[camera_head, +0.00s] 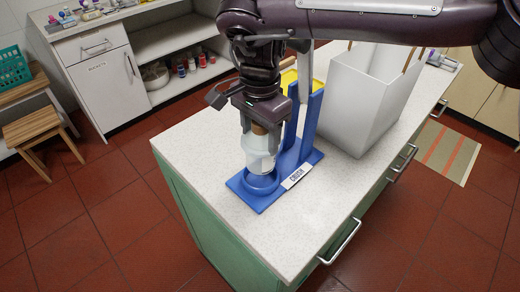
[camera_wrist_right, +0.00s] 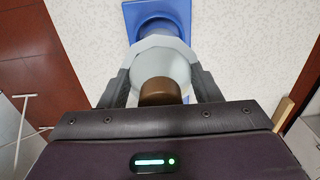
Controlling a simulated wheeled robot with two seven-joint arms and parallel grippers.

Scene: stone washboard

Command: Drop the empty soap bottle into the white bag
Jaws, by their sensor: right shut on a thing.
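A pale, whitish bottle with a brown cap (camera_head: 260,150) is upright between the fingers of my right gripper (camera_head: 260,130), which is shut on it. It also shows in the right wrist view (camera_wrist_right: 160,58), with a finger on each side. The bottle's base is at or just above the round cup of a blue stand (camera_head: 245,192); I cannot tell whether it touches. The stand has tall blue posts and a label that seems to read "CRUSH". The white bag (camera_head: 350,105), open at the top with brown handles, stands right of the stand. My left gripper is not in view.
The speckled white counter (camera_head: 195,150) with green sides carries the stand and bag. Its front part is clear. My right arm crosses above the bag. A cabinet (camera_head: 100,75), open shelves with small bottles and a wooden stool (camera_head: 35,135) stand at the left, across red floor.

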